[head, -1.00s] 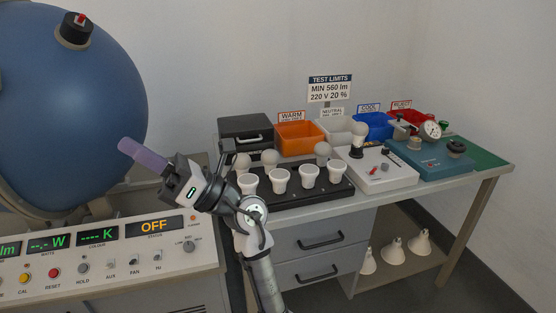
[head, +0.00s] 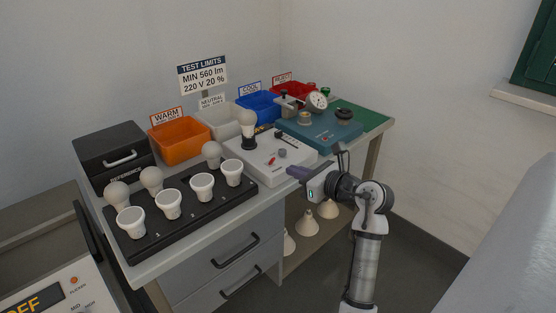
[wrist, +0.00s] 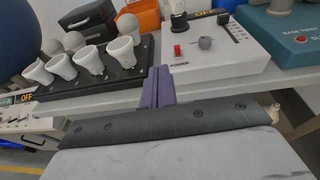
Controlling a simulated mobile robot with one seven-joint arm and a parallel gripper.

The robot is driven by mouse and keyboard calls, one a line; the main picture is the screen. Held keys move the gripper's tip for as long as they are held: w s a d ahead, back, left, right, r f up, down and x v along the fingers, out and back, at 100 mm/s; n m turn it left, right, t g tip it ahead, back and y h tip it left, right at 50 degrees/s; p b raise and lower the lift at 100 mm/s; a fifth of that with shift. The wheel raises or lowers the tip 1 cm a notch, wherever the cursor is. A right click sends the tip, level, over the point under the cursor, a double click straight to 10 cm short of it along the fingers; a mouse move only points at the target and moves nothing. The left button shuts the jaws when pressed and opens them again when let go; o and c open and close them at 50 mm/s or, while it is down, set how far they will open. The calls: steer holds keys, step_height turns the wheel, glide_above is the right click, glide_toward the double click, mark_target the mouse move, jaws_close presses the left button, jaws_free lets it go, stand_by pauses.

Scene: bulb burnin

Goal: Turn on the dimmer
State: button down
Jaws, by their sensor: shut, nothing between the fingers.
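The white dimmer box (head: 262,172) stands on the bench in the head view, and its front shows in the wrist view (wrist: 190,66). A red switch (wrist: 178,51) sits at its front left, above a dark label that seems to read POWER. A grey knob (wrist: 205,42) is just right of the switch, and a black slider strip (wrist: 229,27) lies behind the knob. A bulb (head: 247,118) stands upright in a black socket on the box. My gripper (head: 293,171) is shut and empty, its purple fingers in front of the box's front edge, apparently apart from the switch.
A black rack (head: 190,217) with several bulbs is left of the box. A teal device (head: 325,133) with a gauge is right. Orange (head: 180,145), blue (head: 260,106) and red bins stand behind. Drawers are below the bench.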

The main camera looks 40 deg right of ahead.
mark_target(272, 163)
steer(key=shift+s+d+f+m+h, duration=0.15)
steer(key=shift+s+d+f+h, duration=0.15)
steer(key=shift+s+d, duration=0.25)
steer(key=shift+s+d+f+m+h, duration=0.15)
steer(key=shift+s+d+f+h, duration=0.15)
steer(key=shift+d, duration=0.4)
steer(key=p+x, duration=0.2)
steer(key=x, duration=0.8)
steer(key=shift+a+f, duration=0.1)
steer(key=shift+f, duration=0.1)
